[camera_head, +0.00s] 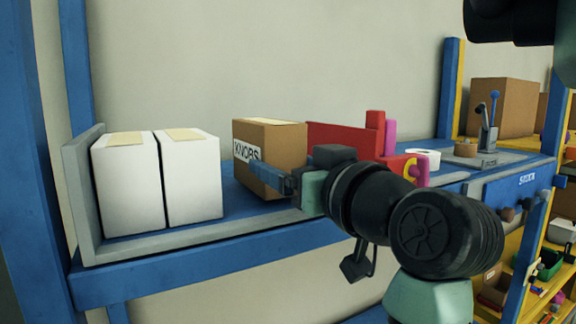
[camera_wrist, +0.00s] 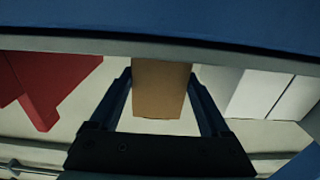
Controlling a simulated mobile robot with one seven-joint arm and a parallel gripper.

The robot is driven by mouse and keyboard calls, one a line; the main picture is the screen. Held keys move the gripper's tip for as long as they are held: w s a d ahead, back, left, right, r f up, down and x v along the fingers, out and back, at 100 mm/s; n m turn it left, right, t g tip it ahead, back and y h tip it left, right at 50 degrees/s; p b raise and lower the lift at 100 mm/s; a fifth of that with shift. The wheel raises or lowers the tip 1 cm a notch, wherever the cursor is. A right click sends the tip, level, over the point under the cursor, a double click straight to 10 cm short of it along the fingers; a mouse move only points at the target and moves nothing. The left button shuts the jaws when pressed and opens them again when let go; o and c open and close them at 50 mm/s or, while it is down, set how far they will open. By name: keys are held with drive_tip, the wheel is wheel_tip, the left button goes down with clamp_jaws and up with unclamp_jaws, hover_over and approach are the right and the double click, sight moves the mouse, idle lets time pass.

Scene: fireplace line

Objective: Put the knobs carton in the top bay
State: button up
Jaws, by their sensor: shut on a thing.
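The knobs carton (camera_head: 281,150) is a brown box with a white "KNOBS" label and a pale tape strip on top. It is upright over the blue shelf bay (camera_head: 240,201), to the right of two white boxes. I cannot tell whether its base touches the board. My gripper (camera_head: 266,175) reaches in from the front right and is shut on the carton. In the wrist view the carton (camera_wrist: 160,90) sits between the two dark blue fingers of my gripper (camera_wrist: 160,78). The carton's lower right part is hidden behind my gripper in the head view.
Two white boxes (camera_head: 128,184) stand side by side at the bay's left, by a grey end wall (camera_head: 80,190). A grey lip (camera_head: 190,238) runs along the front. A red holder (camera_head: 345,140) stands close to the carton's right. Farther right are a white roll (camera_head: 425,158) and a larger brown box (camera_head: 502,106).

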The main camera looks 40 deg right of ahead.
drive_tip(key=shift+f+b, duration=0.5)
drive_tip(key=shift+f, duration=0.1)
drive_tip(key=o, duration=1.4)
drive_tip(key=shift+s, duration=0.1)
drive_tip(key=v, duration=2.1)
drive_tip(key=shift+a+p, duration=0.1)
drive_tip(key=shift+p, duration=0.25)
drive_tip(key=w+a+t+b, duration=0.1)
drive_tip(key=w+a+b, duration=0.1)
drive_tip(key=w+a, duration=0.1)
drive_tip(key=w+a+f+t+b, duration=0.1)
drive_tip(key=w+a+t+b, duration=0.1)
drive_tip(key=w, duration=0.4)
drive_tip(key=w+a+t+b, duration=0.2)
drive_tip(key=w+a+b, duration=0.2)
drive_tip(key=w+a, duration=0.1)
drive_tip(key=shift+w+a+f+y, duration=0.1)
drive_tip(key=shift+a+f+y, duration=0.2)
drive_tip(key=shift+a+y, duration=0.1)
drive_tip(key=a+n+t+y+b, duration=0.1)
drive_tip(key=a, duration=0.4)
drive_tip(key=a+t+y+b, duration=0.1)
drive_tip(key=a+t+b, duration=0.1)
drive_tip(key=a, duration=0.3)
drive_tip(key=a+n+t+y+b, duration=0.1)
drive_tip(key=a, duration=0.4)
drive_tip(key=shift+s+a+r+n+t+b, duration=0.1)
drive_tip(key=shift+s+n+t+b, duration=0.2)
drive_tip(key=shift+t+b, duration=0.1)
